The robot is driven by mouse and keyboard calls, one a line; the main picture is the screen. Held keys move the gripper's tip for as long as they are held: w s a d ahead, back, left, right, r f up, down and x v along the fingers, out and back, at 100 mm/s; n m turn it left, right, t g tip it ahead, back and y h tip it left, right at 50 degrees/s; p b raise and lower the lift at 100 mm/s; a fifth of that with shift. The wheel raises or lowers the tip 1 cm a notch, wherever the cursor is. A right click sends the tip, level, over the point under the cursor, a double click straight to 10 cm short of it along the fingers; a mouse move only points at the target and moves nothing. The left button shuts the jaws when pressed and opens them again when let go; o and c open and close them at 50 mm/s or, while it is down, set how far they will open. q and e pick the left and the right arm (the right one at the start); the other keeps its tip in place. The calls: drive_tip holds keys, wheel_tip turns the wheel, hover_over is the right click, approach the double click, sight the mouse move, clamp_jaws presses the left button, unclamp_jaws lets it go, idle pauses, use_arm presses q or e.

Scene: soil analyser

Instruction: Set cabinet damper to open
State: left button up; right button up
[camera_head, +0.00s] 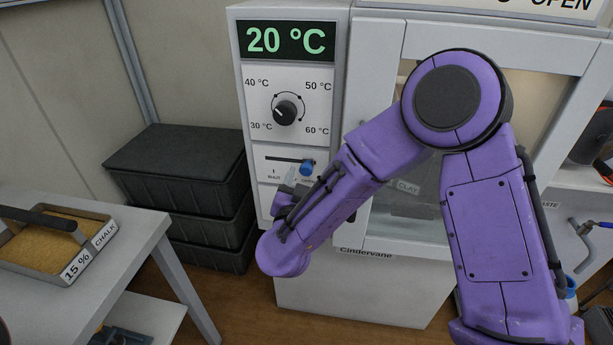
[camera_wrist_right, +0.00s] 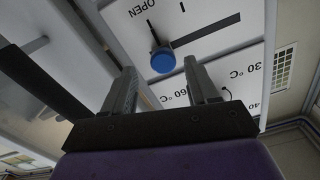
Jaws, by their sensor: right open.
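The cabinet damper is a slider with a blue knob (camera_head: 306,168) in a dark horizontal slot (camera_head: 283,159) on the white panel, below the temperature dial. In the head view the knob stands at the slot's right end. In the right wrist view the blue knob (camera_wrist_right: 162,61) is at the slot end near the word OPEN (camera_wrist_right: 143,8). My right gripper (camera_head: 293,185) is close to the panel, just below and left of the knob, and partly hidden by my forearm. In the right wrist view its fingers (camera_wrist_right: 159,66) are apart, with the knob showing between their tips; contact is unclear. My left gripper is out of view.
The dial (camera_head: 285,112) and a 20 °C display (camera_head: 285,40) are above the slot. The cabinet's glass door (camera_head: 400,225) is right of the panel. Black crates (camera_head: 180,180) are stacked left. A table with a chalk-labelled tray (camera_head: 88,263) stands at the near left.

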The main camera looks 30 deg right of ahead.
drive_tip(key=v, duration=0.8)
drive_tip(key=shift+s, duration=0.25)
